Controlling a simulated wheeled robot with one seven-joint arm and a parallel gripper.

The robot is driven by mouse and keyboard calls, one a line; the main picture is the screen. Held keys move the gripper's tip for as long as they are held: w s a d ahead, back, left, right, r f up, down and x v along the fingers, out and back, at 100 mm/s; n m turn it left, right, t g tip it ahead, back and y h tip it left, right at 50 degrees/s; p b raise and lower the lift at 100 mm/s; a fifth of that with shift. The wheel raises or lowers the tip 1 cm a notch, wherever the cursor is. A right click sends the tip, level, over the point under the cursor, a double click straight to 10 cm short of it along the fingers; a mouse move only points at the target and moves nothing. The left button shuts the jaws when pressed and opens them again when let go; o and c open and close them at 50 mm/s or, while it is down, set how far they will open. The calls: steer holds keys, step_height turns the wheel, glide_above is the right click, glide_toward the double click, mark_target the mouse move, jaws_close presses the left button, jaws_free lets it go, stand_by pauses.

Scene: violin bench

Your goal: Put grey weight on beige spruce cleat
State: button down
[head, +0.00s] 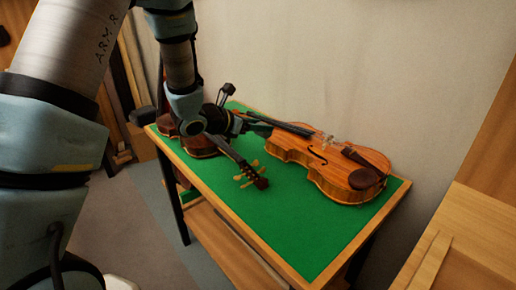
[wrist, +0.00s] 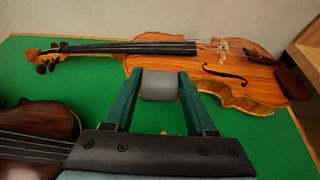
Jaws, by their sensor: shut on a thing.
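My gripper (wrist: 158,86) is shut on the grey weight (wrist: 158,88), a short smooth cylinder held crosswise between its teal fingertips. In the wrist view the weight appears just in front of the lower edge of the orange-brown violin (wrist: 245,76); I cannot tell its height above the green bench top (wrist: 100,84). In the head view my gripper (head: 264,123) is over the bench, left of that violin's body (head: 325,165), and the weight cannot be made out. I cannot identify the beige spruce cleat for sure in either view.
A darker violin (wrist: 40,126) lies at the left, its scroll (head: 260,183) pointing to the bench front. The orange violin carries a bridge (head: 327,140) and dark chin rest (head: 363,178). The green top's front right (head: 310,235) is clear. A wooden surface (head: 480,235) stands at right.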

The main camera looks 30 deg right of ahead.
steer(key=f, duration=0.3)
steer(key=f+p, duration=0.1)
steer(key=shift+s+d+f, duration=0.15)
steer(key=shift+d+f, duration=0.1)
steer(key=shift+f+p, duration=0.55)
steer(key=shift+f, duration=2)
steer(key=shift+f+b, duration=0.2)
steer(key=shift+b, duration=0.1)
steer(key=shift+c, duration=1.1)
jaws_free()
steer(key=shift+r, duration=0.1)
